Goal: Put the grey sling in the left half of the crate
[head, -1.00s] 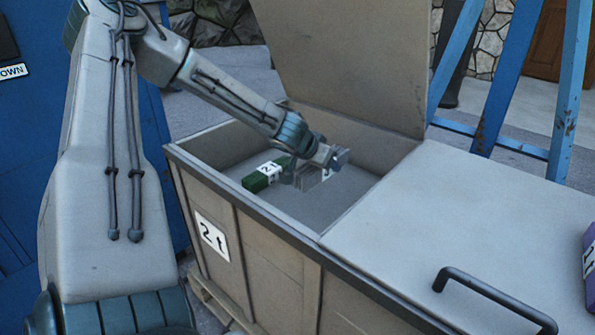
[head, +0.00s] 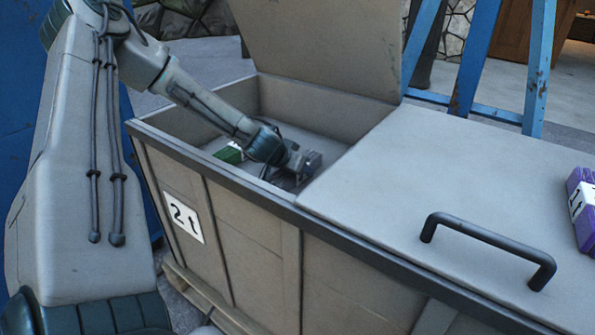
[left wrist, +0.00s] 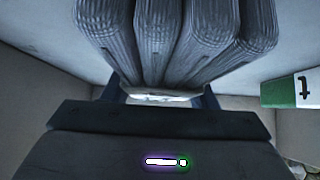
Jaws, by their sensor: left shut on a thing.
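The grey sling (left wrist: 175,40), a bundle of ribbed folds, fills the top of the left wrist view. My left gripper (left wrist: 160,97) is shut on it. In the head view, my left gripper (head: 296,166) and the sling (head: 313,160) are down inside the open left half of the crate (head: 225,235), close to the divider with the right half. Whether the sling touches the crate floor cannot be told. The crate has a "2 t" label on its front. My right gripper is not in view.
A green sling (head: 229,154) with a white label lies in the same half, left of my gripper. The left lid (head: 320,45) stands open. The right lid (head: 400,170) is shut, with a black handle (head: 485,238) and a purple sling (head: 583,205) on it.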

